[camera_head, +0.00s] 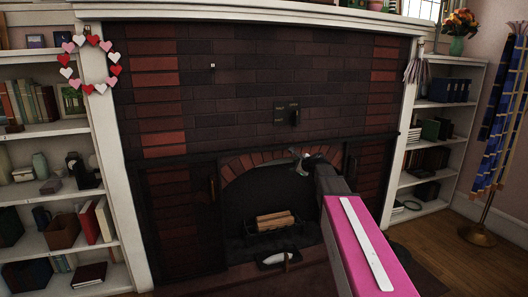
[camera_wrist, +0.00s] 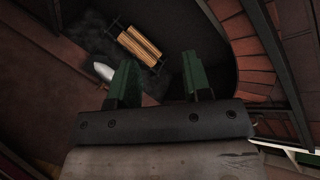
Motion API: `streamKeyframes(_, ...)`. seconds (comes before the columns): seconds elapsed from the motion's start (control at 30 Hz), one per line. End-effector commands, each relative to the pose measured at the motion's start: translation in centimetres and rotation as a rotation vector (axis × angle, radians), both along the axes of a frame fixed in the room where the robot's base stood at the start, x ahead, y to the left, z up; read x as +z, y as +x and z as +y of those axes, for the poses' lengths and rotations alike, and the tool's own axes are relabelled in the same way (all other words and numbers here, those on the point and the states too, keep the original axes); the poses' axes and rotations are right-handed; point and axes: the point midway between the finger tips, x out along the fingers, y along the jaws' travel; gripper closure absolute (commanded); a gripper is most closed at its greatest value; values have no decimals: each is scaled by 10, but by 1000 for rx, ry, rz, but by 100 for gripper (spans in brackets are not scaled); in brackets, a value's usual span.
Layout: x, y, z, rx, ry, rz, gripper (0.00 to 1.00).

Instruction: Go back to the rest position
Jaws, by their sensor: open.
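My gripper (camera_head: 308,162) is at the end of my raised arm, in front of the fireplace opening in the head view. In the wrist view, its two green fingers (camera_wrist: 158,82) stand apart with nothing between them. Below and beyond them are the logs and the dark hearth. In the head view, my pink and dark arm partly hides the right side of the fireplace.
A brick fireplace (camera_head: 240,60) fills the middle, with logs (camera_head: 275,220) on a grate. A whitish object (camera_head: 273,259) lies on the hearth; it also shows in the wrist view (camera_wrist: 104,71). Filled shelves (camera_head: 50,130) stand left, others (camera_head: 452,106) right. A flag stand (camera_head: 478,235) is far right.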

Motion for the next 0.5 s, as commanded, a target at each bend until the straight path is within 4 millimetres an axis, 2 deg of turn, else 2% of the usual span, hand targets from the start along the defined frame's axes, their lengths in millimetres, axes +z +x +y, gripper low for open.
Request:
streamKeyframes(0.03,-27,-29,6,70,-113,14,55)
streamKeyframes(0.2,-106,-106,17,367,-507,53,55)
streamKeyframes(0.27,-131,-136,18,487,-634,68,55)
streamKeyframes(0.4,-184,-210,13,801,-904,111,55)
streamKeyframes(0.5,-214,-263,5,1040,-1059,141,55)
